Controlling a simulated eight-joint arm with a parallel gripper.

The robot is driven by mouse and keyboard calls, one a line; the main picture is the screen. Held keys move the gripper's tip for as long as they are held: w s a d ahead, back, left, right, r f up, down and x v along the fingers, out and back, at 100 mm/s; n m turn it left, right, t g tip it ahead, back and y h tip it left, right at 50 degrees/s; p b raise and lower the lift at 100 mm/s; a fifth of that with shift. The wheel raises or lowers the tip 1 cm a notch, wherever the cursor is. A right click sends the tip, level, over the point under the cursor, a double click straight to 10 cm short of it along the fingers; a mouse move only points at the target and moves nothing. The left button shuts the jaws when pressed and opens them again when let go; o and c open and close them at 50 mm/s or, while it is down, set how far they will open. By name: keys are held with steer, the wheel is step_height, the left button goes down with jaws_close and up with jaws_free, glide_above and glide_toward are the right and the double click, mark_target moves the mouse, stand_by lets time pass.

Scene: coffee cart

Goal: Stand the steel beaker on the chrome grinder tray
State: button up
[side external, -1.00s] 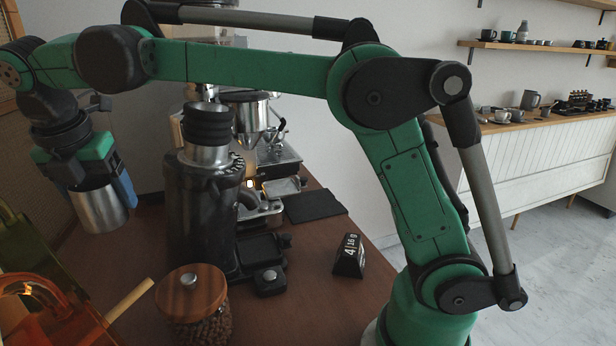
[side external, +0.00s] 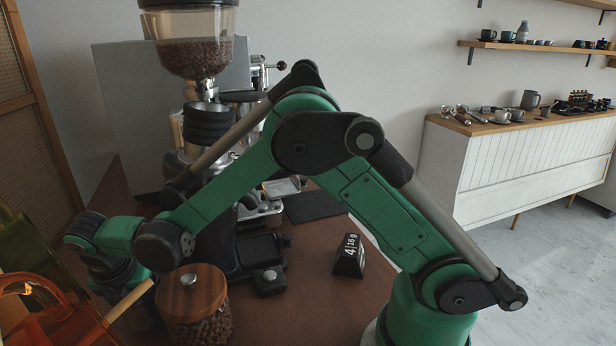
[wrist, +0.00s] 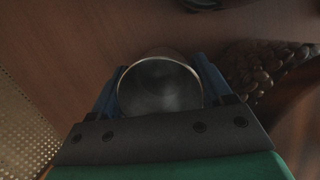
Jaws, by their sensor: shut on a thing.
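The steel beaker (wrist: 160,88) is between the blue fingers of my gripper (wrist: 159,72) in the wrist view, its round open mouth facing the camera. My gripper is shut on it. In the side view my gripper is low at the left, behind the wooden-lidded jar, and the beaker is hidden or too dark to make out. The grinder (side external: 197,65) stands right of my gripper, partly covered by my arm. Its tray (side external: 262,252) sticks out at its base, looks dark here, and has nothing standing on it.
A jar of coffee beans with a wooden lid (side external: 193,290) stands close to my gripper, and beans show right of the beaker in the wrist view (wrist: 250,70). A small black number block (side external: 349,256) stands right of the tray. An orange translucent object (side external: 45,310) is at the lower left.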

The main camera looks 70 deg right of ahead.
mark_target(133, 316)
steer(key=shift+f, duration=0.7)
steer(key=o, duration=1.2)
steer(key=shift+f, duration=0.1)
steer(key=shift+c, duration=0.2)
steer(key=v, duration=1.1)
steer(key=shift+r, duration=0.2)
steer(key=shift+o, duration=1.1)
steer(key=shift+r, duration=0.25)
steer(key=shift+a+r, duration=0.1)
steer(key=shift+r, duration=0.05)
